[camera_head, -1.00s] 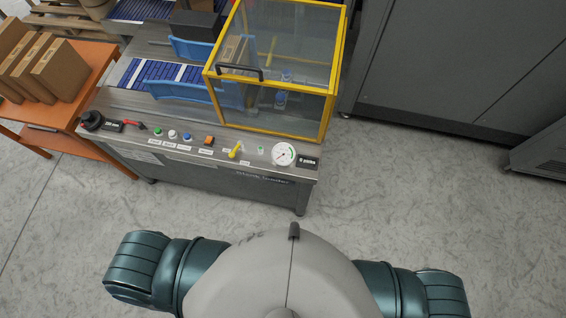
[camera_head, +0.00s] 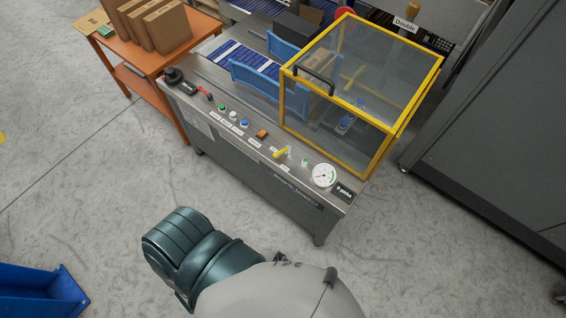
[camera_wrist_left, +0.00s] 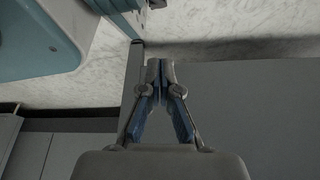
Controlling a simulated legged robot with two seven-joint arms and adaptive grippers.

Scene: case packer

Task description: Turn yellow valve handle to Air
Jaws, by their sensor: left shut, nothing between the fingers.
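The yellow valve handle (camera_head: 281,153) sits on the front control ledge of the case packer (camera_head: 255,165), between the orange switch and the round gauge. Its label is too small to read. My left gripper (camera_wrist_left: 161,66) shows only in the left wrist view, with its fingertips together and nothing between them. It is away from the valve handle, which that view does not show. My right gripper is in neither view.
A yellow-framed clear guard (camera_head: 360,90) stands behind the ledge. A white gauge (camera_head: 324,176), an orange switch (camera_head: 262,134) and several buttons line the ledge. An orange table (camera_head: 172,62) with boxes stands at left, a blue bin (camera_head: 38,292) at lower left. Floor before the machine is clear.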

